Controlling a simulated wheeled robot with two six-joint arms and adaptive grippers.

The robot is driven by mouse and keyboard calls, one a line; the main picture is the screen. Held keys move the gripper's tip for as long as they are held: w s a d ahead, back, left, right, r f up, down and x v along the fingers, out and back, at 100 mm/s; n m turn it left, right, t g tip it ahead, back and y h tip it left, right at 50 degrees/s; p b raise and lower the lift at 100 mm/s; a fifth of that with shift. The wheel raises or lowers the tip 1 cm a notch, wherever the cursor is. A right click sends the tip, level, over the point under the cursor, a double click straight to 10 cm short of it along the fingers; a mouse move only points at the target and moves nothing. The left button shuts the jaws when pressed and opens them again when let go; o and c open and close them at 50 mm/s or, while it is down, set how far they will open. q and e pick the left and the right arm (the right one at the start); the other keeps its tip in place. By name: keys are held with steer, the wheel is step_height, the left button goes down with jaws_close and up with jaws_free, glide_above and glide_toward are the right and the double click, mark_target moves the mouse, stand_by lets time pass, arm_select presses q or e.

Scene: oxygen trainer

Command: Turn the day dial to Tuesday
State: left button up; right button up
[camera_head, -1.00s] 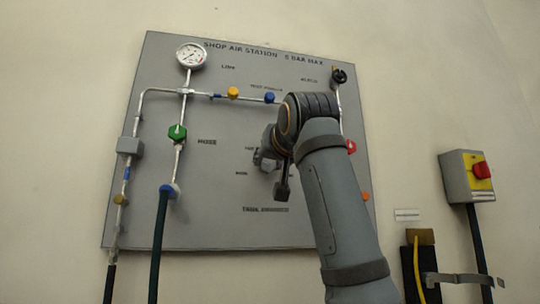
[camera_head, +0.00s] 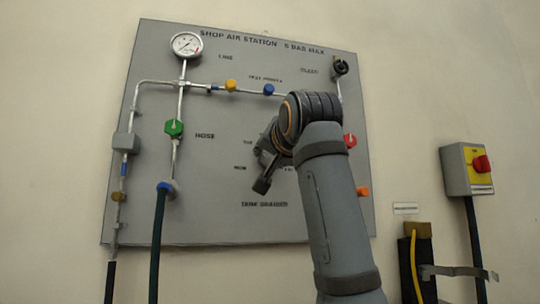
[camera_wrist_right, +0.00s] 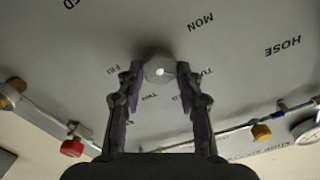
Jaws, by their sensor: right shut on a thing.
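The day dial, a light grey knob (camera_wrist_right: 159,69) with a bright spot on its face, shows between my fingertips in the right wrist view. Printed day labels ring it, with MON (camera_wrist_right: 201,22) readable and others partly hidden by the fingers. My right gripper (camera_wrist_right: 160,75) is shut on the knob, a finger on either side. In the head view my right gripper (camera_head: 264,165) is at the lower middle of the grey panel (camera_head: 225,140), tilted down to the left, and it hides the dial. Which day the dial points to cannot be told. My left gripper is out of view.
The panel carries a pressure gauge (camera_head: 186,44), a green knob (camera_head: 174,128), yellow (camera_head: 231,85) and blue (camera_head: 269,89) knobs, and a red knob (camera_head: 350,140) right of my arm. A yellow switch box (camera_head: 460,170) hangs on the wall at right.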

steer(key=o, duration=1.2)
steer(key=shift+c, duration=0.2)
steer(key=shift+s, duration=0.1)
steer(key=v, duration=0.7)
steer(key=shift+s+d, duration=0.1)
steer(key=shift+s, duration=0.05)
